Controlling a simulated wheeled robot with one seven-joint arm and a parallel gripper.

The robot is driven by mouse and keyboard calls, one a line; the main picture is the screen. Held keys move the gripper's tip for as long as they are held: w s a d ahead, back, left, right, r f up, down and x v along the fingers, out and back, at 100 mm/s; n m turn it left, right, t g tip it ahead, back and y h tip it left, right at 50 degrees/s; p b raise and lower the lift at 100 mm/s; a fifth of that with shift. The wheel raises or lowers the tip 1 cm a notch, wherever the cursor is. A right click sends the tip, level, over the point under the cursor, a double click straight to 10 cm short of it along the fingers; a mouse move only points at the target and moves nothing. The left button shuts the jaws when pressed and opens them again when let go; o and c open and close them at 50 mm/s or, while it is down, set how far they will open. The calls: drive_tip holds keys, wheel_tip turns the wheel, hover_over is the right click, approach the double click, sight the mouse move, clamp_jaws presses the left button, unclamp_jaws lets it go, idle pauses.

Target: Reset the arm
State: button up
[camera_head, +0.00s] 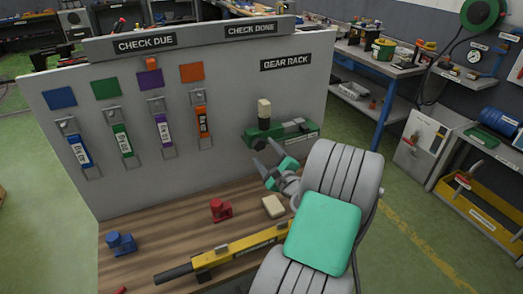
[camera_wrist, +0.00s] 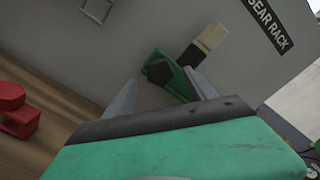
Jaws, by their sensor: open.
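My gripper (camera_head: 272,172) is open and empty. It stands in front of the white board (camera_head: 228,100), just below the green gear-rack piece (camera_head: 293,133) that is on the board under the GEAR RACK label (camera_head: 286,62). Whether a finger touches the green piece cannot be told.
A wooden bench (camera_head: 160,215) holds a blue clamp (camera_head: 121,243), a red clamp (camera_head: 221,210), a cream block (camera_head: 273,206) and a yellow tool (camera_head: 235,248). Several coloured tags hang on the board's left. Green floor (camera_head: 405,235) is clear at right.

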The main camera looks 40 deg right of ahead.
drive_tip(key=v, duration=0.4)
drive_tip(key=w+a+f+n+g+y, duration=0.2)
drive_tip(key=w+a+n+g+y, duration=0.15)
drive_tip(key=a+n, duration=0.8)
drive_tip(key=w+a+f+n+g+y, duration=0.2)
drive_tip(key=a+n+g+y, duration=0.45)
drive_tip(key=a, duration=0.85)
drive_tip(key=s+a+r+n+g+h, duration=0.1)
drive_tip(key=s+a+n+g+h, duration=0.1)
drive_tip(key=s+n, duration=0.3)
drive_tip(key=s+a+r+n+g+h, duration=0.1)
drive_tip(key=s+a+n, duration=0.4)
drive_tip(key=s, duration=0.5)
drive_tip(key=shift+r+n+g+h, duration=0.25)
drive_tip(key=shift+n+g+h, duration=0.35)
drive_tip(key=shift+h, duration=0.4)
drive_tip(key=shift+s+a, duration=0.1)
drive_tip(key=shift+s, duration=0.05)
